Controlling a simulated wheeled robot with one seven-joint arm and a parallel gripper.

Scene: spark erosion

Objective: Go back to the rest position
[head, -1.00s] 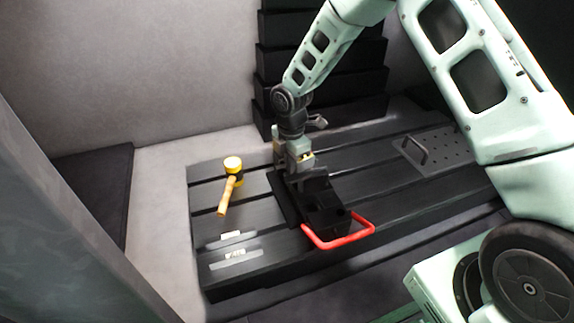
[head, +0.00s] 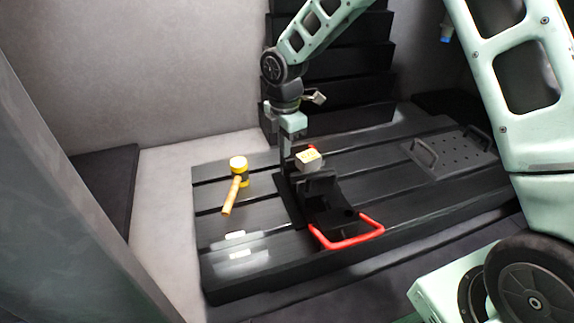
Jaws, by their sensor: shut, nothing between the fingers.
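My gripper (head: 293,165) points down over the slotted black table, at the back of a black fixture (head: 335,212) with a red handle (head: 350,240). The fingers look dark and are partly lost against the fixture; they are shut with nothing seen between them.
A yellow-headed mallet (head: 237,182) lies on the black table (head: 260,195) to the left. Two small plates (head: 236,255) lie near its front left. A perforated plate with handles (head: 455,150) is at the right. A black stepped column (head: 340,90) stands behind my arm.

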